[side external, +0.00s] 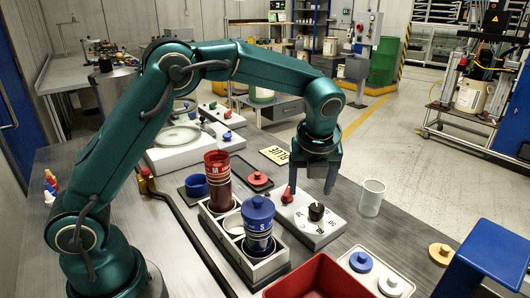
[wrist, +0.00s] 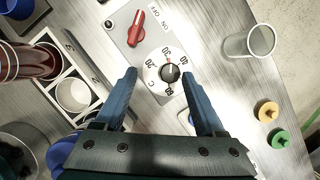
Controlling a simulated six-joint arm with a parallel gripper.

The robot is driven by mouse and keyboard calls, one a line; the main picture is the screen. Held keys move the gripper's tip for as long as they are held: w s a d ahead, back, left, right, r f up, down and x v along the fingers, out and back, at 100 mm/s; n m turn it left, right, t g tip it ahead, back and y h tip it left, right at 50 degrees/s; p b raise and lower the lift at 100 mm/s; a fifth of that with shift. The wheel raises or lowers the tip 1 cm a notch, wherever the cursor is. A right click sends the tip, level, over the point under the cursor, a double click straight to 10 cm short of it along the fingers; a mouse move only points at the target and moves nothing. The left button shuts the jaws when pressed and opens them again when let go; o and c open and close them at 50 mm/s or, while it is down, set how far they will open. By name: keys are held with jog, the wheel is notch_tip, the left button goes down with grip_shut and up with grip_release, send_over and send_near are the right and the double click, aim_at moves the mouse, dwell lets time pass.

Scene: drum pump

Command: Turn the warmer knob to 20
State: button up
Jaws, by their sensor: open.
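The warmer knob (side external: 316,211) is a black knob on a white control plate (side external: 327,230) on the table. In the wrist view the knob (wrist: 170,73) sits on a round white dial (wrist: 152,76) marked 20, 30 and 40. A small red mark shows at the knob's edge toward 30; the exact pointer reading is too small to tell. My gripper (side external: 311,188) is above the plate, fingers down. In the wrist view its two blue fingers (wrist: 159,75) are spread wide, one on each side of the knob, with nothing between them touching it.
A red OFF/ON switch (wrist: 136,28) is beside the dial on the same plate. A rack with a red canister (side external: 218,180) and blue-lidded canister (side external: 258,222) is left. A red bin (side external: 318,278) is in front.

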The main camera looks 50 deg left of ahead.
aim_at(317, 207)
jog(key=shift+w+d+f+m, duration=0.1)
jog(key=shift+w+d+m, duration=0.15)
jog(key=shift+d+m, duration=0.4)
jog(key=shift+s+d+f, duration=0.1)
jog(key=shift+d+f, duration=0.15)
jog(key=shift+d, duration=0.15)
jog(key=shift+x, duration=2.4)
jog(key=shift+c, duration=0.4)
grip_shut()
jog(key=shift+n, duration=0.25)
